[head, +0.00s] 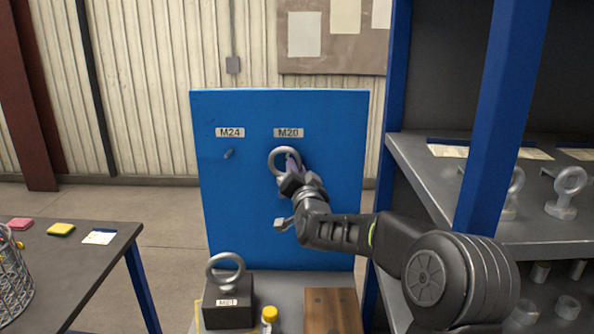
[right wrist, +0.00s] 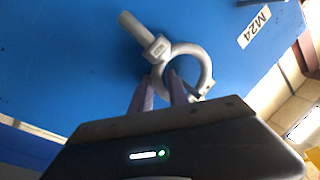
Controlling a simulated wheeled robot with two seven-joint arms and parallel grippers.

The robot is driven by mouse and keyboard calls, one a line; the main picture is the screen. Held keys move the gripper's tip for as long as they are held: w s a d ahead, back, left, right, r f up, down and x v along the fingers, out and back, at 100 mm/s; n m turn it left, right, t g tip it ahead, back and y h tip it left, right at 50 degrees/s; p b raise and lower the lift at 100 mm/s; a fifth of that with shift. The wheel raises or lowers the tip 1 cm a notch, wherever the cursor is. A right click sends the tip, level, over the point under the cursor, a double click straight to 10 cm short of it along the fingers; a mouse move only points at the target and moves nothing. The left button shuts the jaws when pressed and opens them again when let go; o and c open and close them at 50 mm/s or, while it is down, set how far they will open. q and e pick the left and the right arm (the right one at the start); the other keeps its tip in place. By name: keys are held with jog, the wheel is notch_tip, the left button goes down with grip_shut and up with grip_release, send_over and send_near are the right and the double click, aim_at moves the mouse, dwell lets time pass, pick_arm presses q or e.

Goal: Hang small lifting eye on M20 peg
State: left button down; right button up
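The small lifting eye is a grey ring (head: 284,150) in front of the blue board (head: 330,215), just below the M20 label (head: 288,133). My right gripper (head: 289,169) has its purple fingers on either side of the ring's rim. In the right wrist view, the lifting eye (right wrist: 157,47) shows its ring between the fingertips (right wrist: 161,80), with its shank pointing to the upper left. The M20 peg is hidden or unclear near the ring, so I cannot tell whether the ring is around it. The M24 peg (head: 228,154) is bare. My left gripper is out of view.
A larger lifting eye (head: 226,262) stands on a dark block below the board, by a yellow-capped bottle (head: 269,318) and a wooden block (head: 332,312). A blue-posted shelf (head: 505,100) with more eyes stands close to my right arm. A dark table (head: 80,265) is at left.

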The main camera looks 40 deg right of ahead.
jog(key=o, duration=0.3)
jog(key=shift+o, duration=0.2)
jog(key=shift+s+d, duration=0.1)
jog(key=shift+d+f, duration=0.1)
jog(key=shift+f, duration=0.1)
jog(key=shift+s, duration=0.1)
jog(key=b+v, duration=0.2)
jog(key=v, duration=0.5)
jog(key=shift+s+a+r+b, duration=0.15)
jog(key=shift+a+r+b, duration=0.05)
jog(key=shift+a+b, duration=0.2)
